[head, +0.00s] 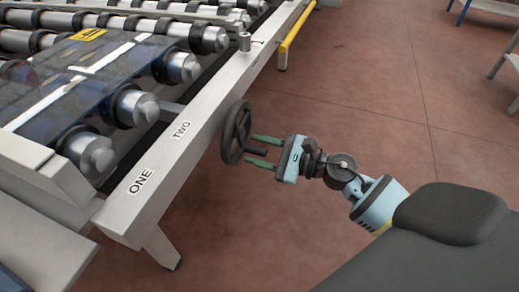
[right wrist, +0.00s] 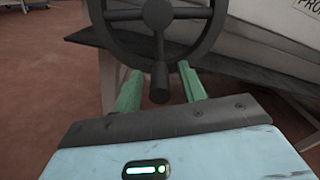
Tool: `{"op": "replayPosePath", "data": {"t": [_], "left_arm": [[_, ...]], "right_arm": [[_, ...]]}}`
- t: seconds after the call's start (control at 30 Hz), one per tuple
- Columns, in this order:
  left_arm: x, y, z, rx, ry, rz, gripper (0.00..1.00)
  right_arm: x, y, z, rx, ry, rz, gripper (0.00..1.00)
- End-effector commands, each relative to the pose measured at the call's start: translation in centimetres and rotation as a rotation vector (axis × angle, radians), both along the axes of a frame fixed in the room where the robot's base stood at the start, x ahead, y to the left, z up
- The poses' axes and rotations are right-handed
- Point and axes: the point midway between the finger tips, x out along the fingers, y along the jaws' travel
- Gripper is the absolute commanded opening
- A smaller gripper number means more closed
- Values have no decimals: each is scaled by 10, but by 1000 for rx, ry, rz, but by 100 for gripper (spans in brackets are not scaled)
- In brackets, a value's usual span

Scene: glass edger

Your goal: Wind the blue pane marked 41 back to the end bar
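A dark blue glass pane (head: 62,72) lies on the rollers at the left, with white strips and a yellow label (head: 88,35) on it; I cannot read a number there. A black handwheel (head: 231,133) is mounted on the side rail, near the label TWO. My right gripper (head: 258,150) is at the wheel, its green fingers pointing at it and spread apart. In the right wrist view the wheel (right wrist: 219,22) is ahead, and its handle knob (right wrist: 159,84) sits between the open fingers (right wrist: 160,90), apart from both. My left gripper is not in view.
The pale side rail (head: 195,132) carries the labels ONE and TWO and a small metal post (head: 244,41). A yellow bar (head: 297,28) runs beyond it. Blue-legged benches stand at the upper right. The red floor (head: 370,75) right of the rail is clear.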

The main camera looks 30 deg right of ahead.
Motion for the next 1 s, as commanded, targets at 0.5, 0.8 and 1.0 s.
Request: {"op": "replayPosePath", "data": {"t": [0.5,0.8,1.0], "left_arm": [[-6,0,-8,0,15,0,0],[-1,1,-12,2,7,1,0],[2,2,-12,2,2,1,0]], "right_arm": [[-32,-24,-3,-1,5,0,41],[-58,-46,-1,0,2,-1,41],[-62,-48,0,1,1,0,41]]}}
